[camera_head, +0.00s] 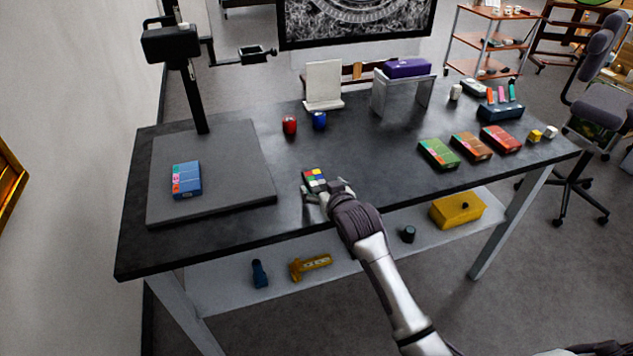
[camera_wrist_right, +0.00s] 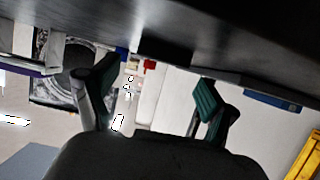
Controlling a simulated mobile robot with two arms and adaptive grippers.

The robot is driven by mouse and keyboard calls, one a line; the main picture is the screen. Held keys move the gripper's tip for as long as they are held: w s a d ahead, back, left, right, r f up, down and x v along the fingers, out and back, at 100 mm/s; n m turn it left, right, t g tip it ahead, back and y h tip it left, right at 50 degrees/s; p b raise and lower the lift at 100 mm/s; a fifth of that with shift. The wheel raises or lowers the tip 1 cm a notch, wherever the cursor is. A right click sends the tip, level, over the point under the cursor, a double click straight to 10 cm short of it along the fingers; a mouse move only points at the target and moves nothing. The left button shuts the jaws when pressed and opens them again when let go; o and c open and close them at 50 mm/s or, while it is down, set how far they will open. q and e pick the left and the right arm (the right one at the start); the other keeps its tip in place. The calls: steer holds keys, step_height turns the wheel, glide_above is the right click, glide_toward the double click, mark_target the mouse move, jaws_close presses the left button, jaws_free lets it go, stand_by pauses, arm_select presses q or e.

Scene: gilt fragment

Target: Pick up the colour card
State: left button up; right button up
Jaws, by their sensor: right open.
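The colour card (camera_head: 315,177), small and dark with bright coloured squares, is near the front edge of the dark table (camera_head: 300,222), about midway along it. My right gripper (camera_head: 323,194) is at the card's near side, with the hand low over the table edge. Part of the card may be hidden by the hand. In the right wrist view the two teal-padded fingers of the gripper (camera_wrist_right: 155,82) stand apart with nothing clearly held between them. A dark block shows beyond them; I cannot tell whether it is the card. My left gripper is not in view.
A grey board (camera_head: 225,190) with a blue box (camera_head: 186,180) and a camera post is on the left. Green (camera_head: 438,153), orange and red boxes lie to the right. A lower shelf (camera_head: 225,282) is below.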

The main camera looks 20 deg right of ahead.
mark_target(318, 183)
steer(key=x, duration=0.3)
steer(key=shift+w+f, duration=0.2)
steer(key=shift+f, duration=0.1)
steer(key=c, duration=1.2)
